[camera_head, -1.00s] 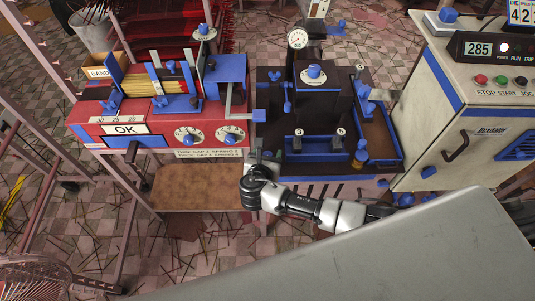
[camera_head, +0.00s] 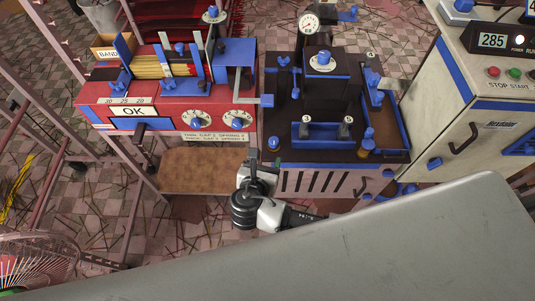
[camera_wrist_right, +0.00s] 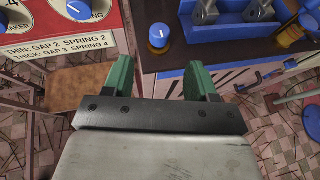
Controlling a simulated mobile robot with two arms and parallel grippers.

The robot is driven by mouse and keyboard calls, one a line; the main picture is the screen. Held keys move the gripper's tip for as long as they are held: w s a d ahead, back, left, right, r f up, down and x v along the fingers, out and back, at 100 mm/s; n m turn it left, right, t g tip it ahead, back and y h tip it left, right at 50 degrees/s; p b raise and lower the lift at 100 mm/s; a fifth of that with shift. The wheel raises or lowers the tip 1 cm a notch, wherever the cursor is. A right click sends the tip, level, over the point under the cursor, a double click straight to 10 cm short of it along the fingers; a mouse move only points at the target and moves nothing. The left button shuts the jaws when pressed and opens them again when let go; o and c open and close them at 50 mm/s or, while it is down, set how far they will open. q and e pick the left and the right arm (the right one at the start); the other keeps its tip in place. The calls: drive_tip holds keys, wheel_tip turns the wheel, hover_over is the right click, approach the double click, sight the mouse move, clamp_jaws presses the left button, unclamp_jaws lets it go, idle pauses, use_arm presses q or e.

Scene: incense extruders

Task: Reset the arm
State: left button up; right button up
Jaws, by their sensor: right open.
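My right gripper (camera_head: 257,168) is just in front of the gap between the red machine (camera_head: 165,118) and the dark-topped extruder bench (camera_head: 300,150). In the right wrist view its two green fingers (camera_wrist_right: 160,80) stand wide apart with nothing between them. Beyond them are the red machine's lower label and the bench's front edge with a blue knob (camera_wrist_right: 159,35). The fingers look clear of both. My left gripper is not in view.
A brown board (camera_head: 200,180) is low under the red machine. A beige control cabinet (camera_head: 450,110) reading 285 stands right. A fan (camera_head: 35,265) is at the lower left. The tiled floor (camera_head: 100,215) is littered with thin sticks.

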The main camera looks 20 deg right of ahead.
idle(0.5)
drive_tip(key=s+d+f+m+g+y, duration=0.1)
drive_tip(key=s+d+f+m+g, duration=0.25)
drive_tip(key=f, duration=0.55)
drive_tip(key=s+d+f+m+g+y, duration=0.2)
drive_tip(key=s+f+m, duration=0.2)
drive_tip(key=f, duration=0.4)
drive_tip(key=s+d+f+m+g+y, duration=0.1)
drive_tip(key=s+d+f+m+g, duration=0.25)
drive_tip(key=f, duration=0.55)
drive_tip(key=s+d+f+m+y, duration=0.1)
drive_tip(key=s+f+m, duration=0.2)
drive_tip(key=s+m, duration=0.2)
drive_tip(key=s+d+f+m+g+y, duration=0.1)
drive_tip(key=s+f+m, duration=0.3)
drive_tip(key=s, duration=0.7)
drive_tip(key=s+d+f+m, duration=0.3)
drive_tip(key=s+m, duration=0.4)
drive_tip(key=s, duration=0.1)
drive_tip(key=shift+f+g+y, duration=0.4)
